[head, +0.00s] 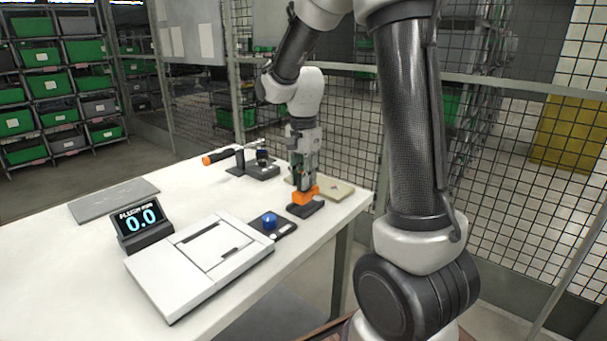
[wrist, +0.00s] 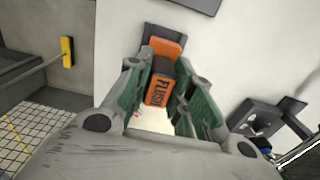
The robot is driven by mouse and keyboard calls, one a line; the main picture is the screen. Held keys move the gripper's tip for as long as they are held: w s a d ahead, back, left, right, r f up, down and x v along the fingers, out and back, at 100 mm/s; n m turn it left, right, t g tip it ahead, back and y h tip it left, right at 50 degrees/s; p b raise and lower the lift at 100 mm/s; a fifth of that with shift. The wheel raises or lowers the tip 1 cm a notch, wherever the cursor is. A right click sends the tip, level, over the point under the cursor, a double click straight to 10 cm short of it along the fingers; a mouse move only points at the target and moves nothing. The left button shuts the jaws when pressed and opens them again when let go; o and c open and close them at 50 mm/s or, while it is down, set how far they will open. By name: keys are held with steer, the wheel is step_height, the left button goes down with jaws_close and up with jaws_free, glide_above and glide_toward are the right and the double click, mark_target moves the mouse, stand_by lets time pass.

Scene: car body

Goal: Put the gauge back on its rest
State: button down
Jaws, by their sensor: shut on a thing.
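The gauge (head: 304,195) is an orange block with a dark body; in the wrist view the gauge (wrist: 160,85) shows the label "FLUSH" on its orange face. My gripper (head: 303,184) points down and is shut on the gauge; in the wrist view the green-sided fingers of my gripper (wrist: 160,95) stand on both sides of it. A low black rest (head: 305,210) lies on the table directly under the gauge. The gauge's lower end is at the rest, but whether it touches or is fully seated I cannot tell. In the wrist view the rest (wrist: 152,46) is partly hidden behind the gauge.
A display (head: 142,222) reading 0.0 and a white panel (head: 200,262) stand to the left. A dark pad with a blue dome (head: 270,221) is close by. A beige plate (head: 337,190) lies near the table edge.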

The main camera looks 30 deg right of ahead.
steer(key=shift+f, duration=1.4)
steer(key=c, duration=1.2)
jaws_free()
steer(key=shift+o, duration=0.2)
steer(key=shift+r, duration=0.1)
step_height(320, 180, up, 12)
steer(key=shift+f, duration=0.1)
step_height(320, 180, up, 17)
